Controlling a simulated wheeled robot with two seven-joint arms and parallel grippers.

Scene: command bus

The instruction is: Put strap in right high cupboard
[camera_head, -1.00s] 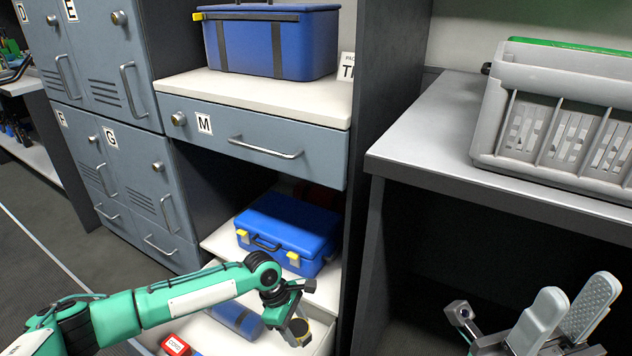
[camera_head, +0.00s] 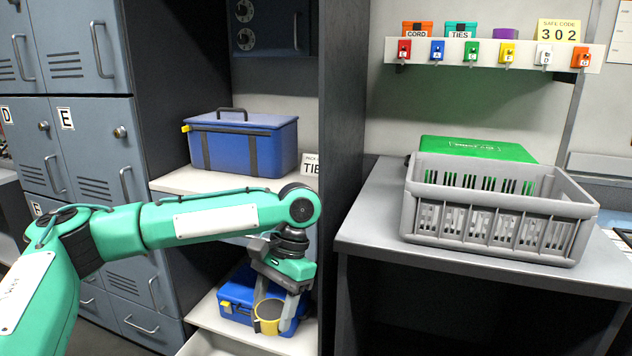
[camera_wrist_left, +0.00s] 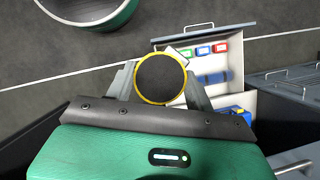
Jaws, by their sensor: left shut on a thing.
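A round roll with a dark face and a yellow rim, seemingly the strap (camera_head: 268,316), is held in my left gripper (camera_head: 282,300). In the left wrist view the strap (camera_wrist_left: 160,78) sits between the two grey fingers, its dark face toward the camera. My left gripper is shut on it, in the air in front of the lower shelf. My right gripper is out of view. No cupboard clearly marked as the right high one shows; a dark panel with two round dials (camera_head: 265,25) is at the top.
A blue cooler bag (camera_head: 240,145) stands on the upper shelf, a blue case (camera_head: 235,300) below. A dark upright divider (camera_head: 345,150) separates them from the counter with a grey crate (camera_head: 500,210). An open drawer (camera_wrist_left: 240,85) holds small coloured boxes.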

